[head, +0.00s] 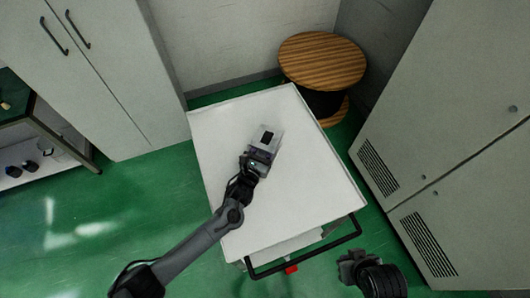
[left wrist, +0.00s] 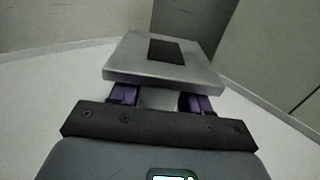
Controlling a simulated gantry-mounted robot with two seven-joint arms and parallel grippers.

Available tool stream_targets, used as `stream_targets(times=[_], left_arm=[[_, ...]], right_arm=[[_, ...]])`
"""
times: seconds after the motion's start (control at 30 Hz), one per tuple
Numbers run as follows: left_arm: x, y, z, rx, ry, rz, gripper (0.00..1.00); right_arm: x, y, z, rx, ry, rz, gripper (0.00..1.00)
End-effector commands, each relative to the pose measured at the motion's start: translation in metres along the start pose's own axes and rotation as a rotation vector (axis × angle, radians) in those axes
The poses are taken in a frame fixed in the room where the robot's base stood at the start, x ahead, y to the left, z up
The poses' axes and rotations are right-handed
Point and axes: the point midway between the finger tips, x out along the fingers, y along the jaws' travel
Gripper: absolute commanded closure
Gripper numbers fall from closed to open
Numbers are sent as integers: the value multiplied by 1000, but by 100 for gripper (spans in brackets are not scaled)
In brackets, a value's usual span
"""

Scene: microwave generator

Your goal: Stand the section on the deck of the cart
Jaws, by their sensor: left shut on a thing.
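The section (head: 270,134) is a small grey metal block with a dark rectangular opening in its top face. My left gripper (head: 259,160) is shut on it, over the middle of the white deck of the cart (head: 225,130). In the left wrist view the section (left wrist: 160,75) lies just beyond the purple-edged fingers (left wrist: 160,98), its flat top and dark opening facing the camera. I cannot tell whether its underside touches the deck. My right gripper (head: 352,262) is empty-looking near the cart's front right corner, partly cut by its arm; its fingers are unclear.
A black push handle (head: 310,249) runs along the cart's near edge. A wooden-topped cable drum (head: 322,62) stands behind the cart. Grey cabinets rise at the left (head: 95,75) and right (head: 450,130). Deck surface around the section is bare.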

Motion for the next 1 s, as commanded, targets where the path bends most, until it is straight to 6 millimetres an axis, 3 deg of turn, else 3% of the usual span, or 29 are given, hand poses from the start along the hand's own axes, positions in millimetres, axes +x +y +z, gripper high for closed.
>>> stream_targets(times=[0.17, 0.47, 0.93, 0.97, 1.0], left_arm=[[4, 1, -5, -2, -3, -1, 100], [4, 2, -38, -2, -4, 1, 100], [3, 1, -44, -1, -4, -1, 100], [3, 1, -46, 0, 0, 0, 51], [2, 2, -45, -1, 0, 0, 45]], right_arm=[[3, 0, 1, 1, 0, -1, 100], [12, 0, 4, 1, 0, 0, 100], [16, 1, 6, -5, -1, 4, 100], [16, 1, 6, -5, -1, 4, 100], [15, 1, 5, -5, -2, 4, 100]])
